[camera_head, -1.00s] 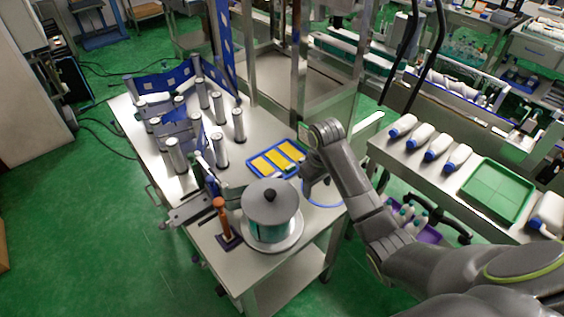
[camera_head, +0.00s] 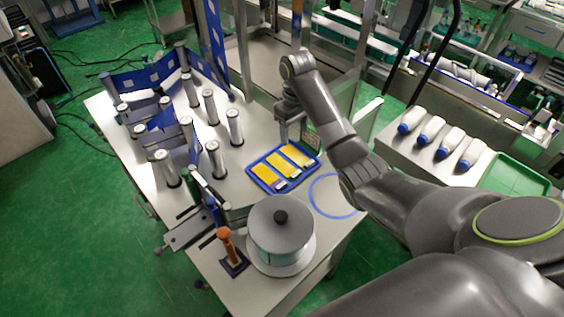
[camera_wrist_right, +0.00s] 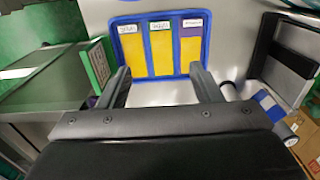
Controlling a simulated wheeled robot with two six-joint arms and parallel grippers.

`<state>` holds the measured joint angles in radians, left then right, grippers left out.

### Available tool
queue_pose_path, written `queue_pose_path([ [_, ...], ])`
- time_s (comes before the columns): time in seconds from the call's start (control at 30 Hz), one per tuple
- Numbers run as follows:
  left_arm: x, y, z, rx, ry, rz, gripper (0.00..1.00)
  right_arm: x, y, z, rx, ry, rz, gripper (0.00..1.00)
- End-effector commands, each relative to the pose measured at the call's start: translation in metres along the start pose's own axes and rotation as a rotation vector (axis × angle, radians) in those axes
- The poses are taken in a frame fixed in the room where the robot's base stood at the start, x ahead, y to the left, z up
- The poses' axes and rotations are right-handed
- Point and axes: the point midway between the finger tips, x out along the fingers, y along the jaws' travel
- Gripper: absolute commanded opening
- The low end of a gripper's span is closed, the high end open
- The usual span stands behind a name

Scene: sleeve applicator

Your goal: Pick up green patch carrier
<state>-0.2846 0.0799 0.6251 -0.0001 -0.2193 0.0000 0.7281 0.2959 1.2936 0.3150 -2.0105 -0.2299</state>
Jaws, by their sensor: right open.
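A blue-rimmed tray (camera_head: 258,180) on the table holds three yellow flat carriers side by side: left (camera_head: 267,174), middle (camera_head: 284,163) and right (camera_head: 298,154). In the wrist view they stand in reverse order: left (camera_wrist_right: 130,55), middle (camera_wrist_right: 161,55), right (camera_wrist_right: 190,52), each with a white label at its top end. My left gripper is out of view.
A grey-lidded spool (camera_head: 280,228) and an orange-handled tool (camera_head: 228,245) stand in front of the tray. Several metal posts (camera_head: 209,106) stand to its left. A green-edged panel (camera_wrist_right: 97,65) is beside my right gripper. Bare table lies around the blue ring (camera_head: 332,195).

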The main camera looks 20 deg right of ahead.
Motion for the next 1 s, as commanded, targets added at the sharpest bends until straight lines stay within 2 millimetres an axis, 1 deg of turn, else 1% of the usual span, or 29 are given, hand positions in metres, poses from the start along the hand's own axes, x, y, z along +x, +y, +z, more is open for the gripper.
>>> queue_pose_path([
  [0.03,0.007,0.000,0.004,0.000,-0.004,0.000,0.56,0.008,0.000,0.000,0.000,-0.001,-0.001,0.58],
  [0.3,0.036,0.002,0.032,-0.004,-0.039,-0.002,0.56,0.039,0.000,0.001,0.000,0.000,0.000,0.58],
  [0.37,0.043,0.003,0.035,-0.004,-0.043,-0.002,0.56,0.046,0.000,0.001,0.000,0.000,0.000,0.58],
  [0.5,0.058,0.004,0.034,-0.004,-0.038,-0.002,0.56,0.061,0.000,0.001,0.000,0.000,0.000,0.58],
  [0.67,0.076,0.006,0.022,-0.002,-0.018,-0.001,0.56,0.079,0.000,0.001,0.001,0.000,0.000,0.58],
  [0.7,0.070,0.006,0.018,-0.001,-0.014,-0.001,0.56,0.083,0.000,0.001,0.001,-0.003,-0.002,0.58],
  [0.73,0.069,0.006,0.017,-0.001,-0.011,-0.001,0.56,0.088,0.000,0.002,0.002,-0.005,-0.003,0.58],
  [0.8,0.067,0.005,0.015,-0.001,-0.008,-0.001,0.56,0.100,0.000,0.002,0.002,-0.004,-0.002,0.58],
  [0.9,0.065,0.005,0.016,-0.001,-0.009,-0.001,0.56,0.112,0.000,0.001,0.001,-0.002,-0.001,0.58],
  [1.0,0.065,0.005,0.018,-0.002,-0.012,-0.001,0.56,0.119,0.000,0.001,0.000,-0.001,-0.001,0.58],
])
